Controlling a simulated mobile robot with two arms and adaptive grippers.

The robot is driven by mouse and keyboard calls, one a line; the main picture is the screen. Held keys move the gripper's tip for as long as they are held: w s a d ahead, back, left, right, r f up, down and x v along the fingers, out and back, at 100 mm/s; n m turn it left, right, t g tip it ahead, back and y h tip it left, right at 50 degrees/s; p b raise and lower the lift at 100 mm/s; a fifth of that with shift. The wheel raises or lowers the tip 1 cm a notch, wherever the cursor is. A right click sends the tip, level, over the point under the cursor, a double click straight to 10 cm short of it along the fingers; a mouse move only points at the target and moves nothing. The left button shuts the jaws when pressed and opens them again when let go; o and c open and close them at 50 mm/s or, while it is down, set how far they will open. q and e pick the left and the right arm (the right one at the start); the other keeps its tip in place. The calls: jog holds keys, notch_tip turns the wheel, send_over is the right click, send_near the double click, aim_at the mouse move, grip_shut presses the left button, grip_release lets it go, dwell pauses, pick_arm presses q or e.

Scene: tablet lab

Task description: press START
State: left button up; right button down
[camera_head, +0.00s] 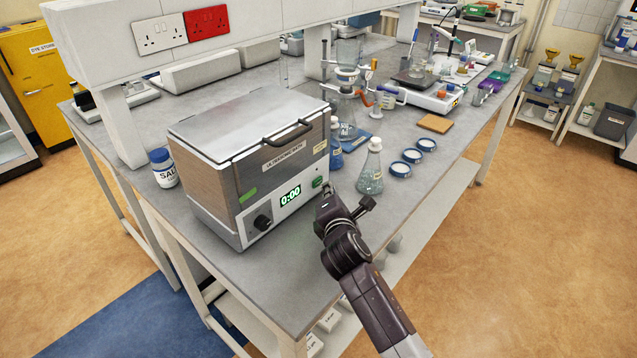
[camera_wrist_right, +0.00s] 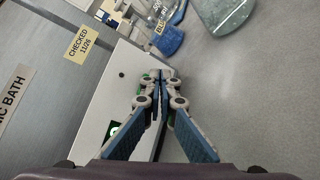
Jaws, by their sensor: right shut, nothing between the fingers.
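The ultrasonic bath (camera_head: 250,165) is a steel box with a closed lid and a white front panel. Its display (camera_head: 290,195) reads 0:00 in green, with a black knob (camera_head: 262,222) to its left. A small green button (camera_head: 317,182) sits right of the display; its lettering is too small to read. My right gripper (camera_head: 325,198) is shut and empty, just in front of the panel's right end, close to the button. In the right wrist view its fingertips (camera_wrist_right: 160,76) meet over the panel and partly hide a green patch. I cannot tell if they touch it. My left gripper is out of view.
A salt jar (camera_head: 163,168) stands left of the bath. The bench's front edge runs under my arm.

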dwell(0.4)
jog(key=shift+w+a, duration=0.3)
jog(key=shift+a, duration=0.05)
jog(key=shift+w+a, duration=0.15)
jog(key=shift+a, duration=0.15)
dwell(0.8)
jog(key=shift+d+r+p, duration=0.15)
jog(key=shift+d+p, duration=0.1)
jog(key=shift+p, duration=0.05)
jog(key=shift+s+d, duration=0.2)
jog(key=shift+s, duration=0.1)
jog(key=shift+s+d+p, duration=0.15)
jog(key=shift+d+p, duration=0.05)
jog(key=shift+p, duration=0.1)
